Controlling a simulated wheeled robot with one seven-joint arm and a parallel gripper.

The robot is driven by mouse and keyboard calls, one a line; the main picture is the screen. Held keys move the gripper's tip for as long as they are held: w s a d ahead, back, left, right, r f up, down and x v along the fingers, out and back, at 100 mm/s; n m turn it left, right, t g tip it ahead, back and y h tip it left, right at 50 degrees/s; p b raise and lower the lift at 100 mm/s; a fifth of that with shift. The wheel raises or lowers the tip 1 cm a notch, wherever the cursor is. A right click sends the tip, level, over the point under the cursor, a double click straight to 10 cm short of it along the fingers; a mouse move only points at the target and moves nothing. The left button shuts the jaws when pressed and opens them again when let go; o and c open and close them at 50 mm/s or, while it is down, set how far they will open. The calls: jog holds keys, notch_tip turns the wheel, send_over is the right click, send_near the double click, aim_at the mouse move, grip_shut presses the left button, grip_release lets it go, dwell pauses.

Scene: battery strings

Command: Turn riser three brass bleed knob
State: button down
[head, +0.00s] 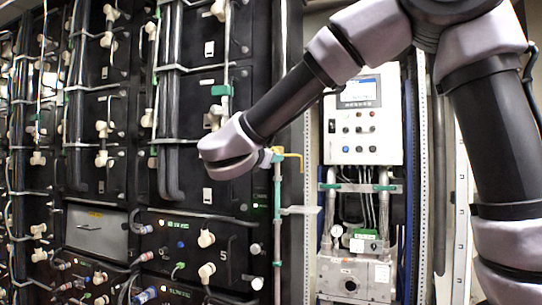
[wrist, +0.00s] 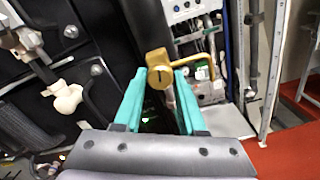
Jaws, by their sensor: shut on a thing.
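The brass bleed knob (wrist: 160,77) is a yellow-gold piece with a dark slot in its face, in the upper middle of the wrist view. In the head view its brass part (head: 291,155) shows just right of my gripper (head: 277,155), at the top of a thin vertical pipe. My gripper's green fingers (wrist: 159,84) stand on either side of the knob and are shut on it. Part of the knob is hidden by the fingers in the head view. I cannot read any riser number.
Black battery cabinets (head: 205,130) with cables and cream fittings fill the left. A white control box (head: 362,120) hangs behind on the right, with a pump unit (head: 355,280) below it. A cream fitting (wrist: 66,97) stands left of my fingers. A red floor (wrist: 290,140) is at right.

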jog(key=m, duration=3.3)
jog(key=shift+m, duration=0.3)
jog(key=c, duration=0.5)
grip_release()
jog(key=shift+s+r, duration=0.1)
